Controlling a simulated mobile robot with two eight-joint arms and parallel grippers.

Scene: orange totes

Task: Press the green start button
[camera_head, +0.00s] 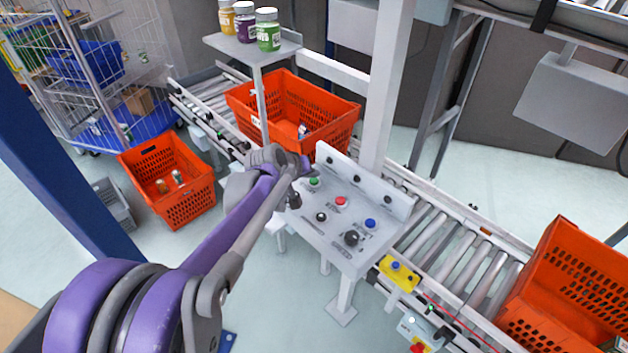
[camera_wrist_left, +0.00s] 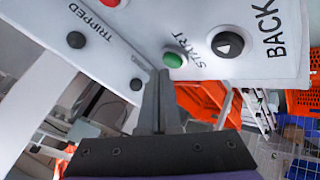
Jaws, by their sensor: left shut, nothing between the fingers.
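The green start button (camera_head: 314,182) sits on the grey control panel (camera_head: 335,240), near its back left. In the left wrist view the button (camera_wrist_left: 173,59) shows beside the word START. My left gripper (camera_wrist_left: 160,76) is shut and empty; its fingertips appear just left of and below the button in that view. Whether they touch the panel I cannot tell. In the head view my left wrist is at the panel's back left corner, and the fingertips are hard to make out. My right gripper is not in view.
A red button (camera_head: 341,201), a blue button (camera_head: 370,223) and black knobs (camera_head: 351,238) share the panel. An orange tote (camera_head: 335,120) stands on the conveyor behind.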

